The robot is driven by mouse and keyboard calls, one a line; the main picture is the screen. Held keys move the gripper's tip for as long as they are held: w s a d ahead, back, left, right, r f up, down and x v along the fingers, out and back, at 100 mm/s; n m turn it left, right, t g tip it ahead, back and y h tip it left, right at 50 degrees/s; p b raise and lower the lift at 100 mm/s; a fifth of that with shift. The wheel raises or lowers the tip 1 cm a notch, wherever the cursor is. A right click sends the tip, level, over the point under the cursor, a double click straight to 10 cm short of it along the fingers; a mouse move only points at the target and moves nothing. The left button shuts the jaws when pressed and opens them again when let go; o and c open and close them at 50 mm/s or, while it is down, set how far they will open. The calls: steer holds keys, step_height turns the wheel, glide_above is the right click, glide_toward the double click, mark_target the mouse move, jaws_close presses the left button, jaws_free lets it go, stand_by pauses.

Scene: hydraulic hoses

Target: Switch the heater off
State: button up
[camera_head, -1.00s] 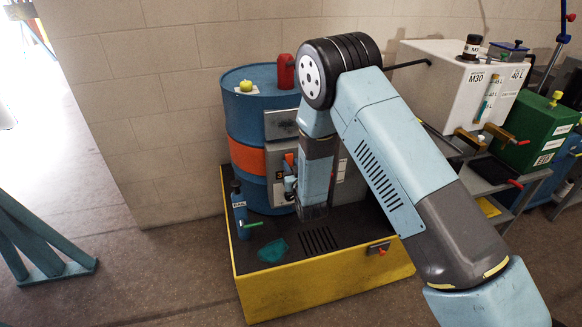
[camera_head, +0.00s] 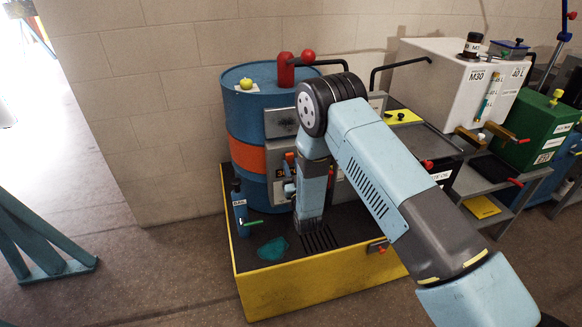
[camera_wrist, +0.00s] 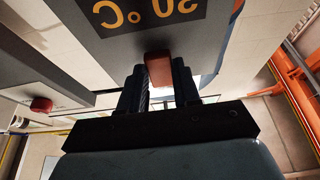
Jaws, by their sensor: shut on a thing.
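The heater (camera_head: 280,158) is a grey box on the front of the blue drum (camera_head: 250,185) with an orange band. In the wrist view its dark display (camera_wrist: 150,15) reads an upside-down 30 °C. A reddish-brown switch lever (camera_wrist: 159,68) stands out below the display in that view. My gripper (camera_wrist: 160,84) is shut on this lever, with one dark finger on each side. In the head view my arm hides part of the heater, and the grip itself is too small to make out.
The drum stands on a yellow-edged spill tray (camera_head: 300,288) with a green puddle (camera_head: 273,249) and a small blue bottle (camera_head: 239,208). A white tank (camera_head: 450,80) and green canister (camera_head: 545,130) stand right. The floor in front is clear.

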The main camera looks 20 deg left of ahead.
steer(key=shift+a+y, duration=0.1)
steer(key=shift+y, duration=0.2)
steer(key=o, duration=1.1)
steer(key=shift+c, duration=0.2)
steer(key=shift+f, duration=0.1)
steer(key=v, duration=0.2)
steer(key=shift+s+d+f, duration=0.2)
steer(key=shift+s, duration=0.1)
steer(key=v, duration=1.1)
steer(key=shift+f+t, duration=0.1)
steer(key=shift+t, duration=0.2)
